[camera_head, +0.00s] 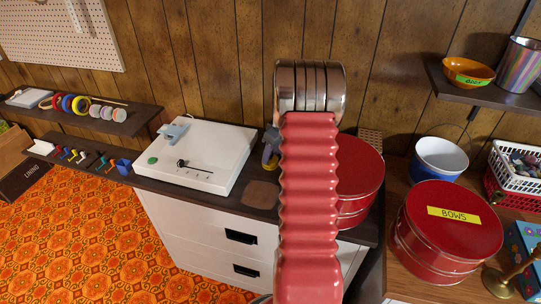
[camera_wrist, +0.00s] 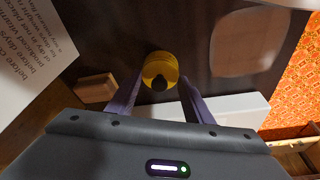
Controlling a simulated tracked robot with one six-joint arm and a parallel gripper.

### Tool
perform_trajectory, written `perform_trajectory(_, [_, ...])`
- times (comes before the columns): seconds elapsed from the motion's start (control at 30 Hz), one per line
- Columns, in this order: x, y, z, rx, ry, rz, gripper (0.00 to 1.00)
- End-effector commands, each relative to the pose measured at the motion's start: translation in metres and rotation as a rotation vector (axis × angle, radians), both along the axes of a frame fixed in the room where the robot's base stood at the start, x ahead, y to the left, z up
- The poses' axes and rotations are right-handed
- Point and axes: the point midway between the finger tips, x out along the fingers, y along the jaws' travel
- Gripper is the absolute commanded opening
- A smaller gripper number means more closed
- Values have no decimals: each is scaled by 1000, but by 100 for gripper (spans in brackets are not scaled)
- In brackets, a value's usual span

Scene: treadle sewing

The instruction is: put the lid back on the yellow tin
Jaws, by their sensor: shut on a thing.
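In the wrist view, my gripper (camera_wrist: 161,84) has its two purple-grey fingers on either side of a small round yellow piece with a dark knob, which I take for the lid (camera_wrist: 160,66). The fingers are shut on it near its sides. More yellow shows behind the knob, but I cannot tell whether that is only the lid or also the yellow tin under it.
A brown square pad (camera_wrist: 245,42) lies on the dark counter, with a small tan block (camera_wrist: 95,88) and a printed sheet (camera_wrist: 30,45) nearby. In the head view, a white machine (camera_head: 198,155) stands left; red round tins (camera_head: 455,215) and a blue-white pot (camera_head: 440,158) stand right.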

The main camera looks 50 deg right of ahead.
Motion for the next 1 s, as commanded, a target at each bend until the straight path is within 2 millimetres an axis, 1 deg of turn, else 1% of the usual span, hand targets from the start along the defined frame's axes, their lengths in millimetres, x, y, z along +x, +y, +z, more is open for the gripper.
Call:
perform_trajectory(0.33, [0,0,0,0,0,0,25])
perform_trajectory(0.37, [0,0,0,0,0,0,48])
perform_trajectory(0.4, [0,0,0,0,0,0,51])
perform_trajectory(0.63, [0,0,0,0,0,0,67])
perform_trajectory(0.67, [0,0,0,0,0,0,68])
perform_trajectory(0.83, [0,0,0,0,0,0,69])
perform_trajectory(1.0, [0,0,0,0,0,-1,81])
